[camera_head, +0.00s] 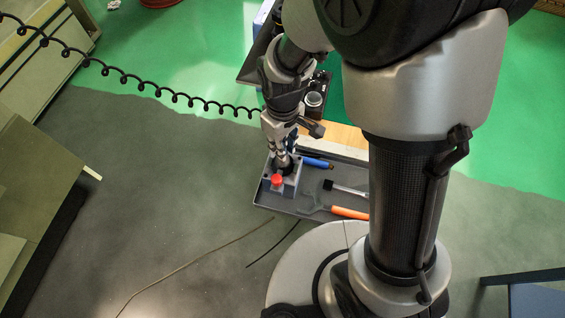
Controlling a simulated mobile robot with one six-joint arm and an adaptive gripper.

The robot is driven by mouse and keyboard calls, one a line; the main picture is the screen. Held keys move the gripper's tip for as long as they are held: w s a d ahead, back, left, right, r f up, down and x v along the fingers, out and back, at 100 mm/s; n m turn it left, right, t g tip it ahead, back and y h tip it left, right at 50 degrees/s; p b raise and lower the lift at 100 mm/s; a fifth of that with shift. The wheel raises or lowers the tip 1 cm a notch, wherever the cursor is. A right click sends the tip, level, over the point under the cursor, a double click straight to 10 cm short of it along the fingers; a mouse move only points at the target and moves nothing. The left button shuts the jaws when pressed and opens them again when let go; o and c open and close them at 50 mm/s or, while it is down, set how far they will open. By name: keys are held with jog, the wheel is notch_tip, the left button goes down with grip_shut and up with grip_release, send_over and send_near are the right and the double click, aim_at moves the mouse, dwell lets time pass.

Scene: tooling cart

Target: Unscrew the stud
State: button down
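A small grey block (291,188) stands at the left end of a dark tray (318,182) on the cart. A red round cap (277,180) sits on the block's near left side. My gripper (284,161) points down at the top of the block, just behind the red cap, with its fingertips at or very near a dark spot there. I cannot make out the stud; the fingers and the small scale hide it. Whether the fingers are closed on something cannot be seen.
In the tray lie a blue-handled tool (318,163), a black-and-pale tool (345,188) and an orange-handled tool (349,213). A black coiled cable (150,87) hangs across the left. Dark objects (317,92) stand behind my wrist. A blue table (530,290) is at lower right.

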jog(key=n, duration=0.5)
jog(key=shift+n, duration=0.4)
jog(key=n, duration=0.6)
jog(key=n, duration=0.6)
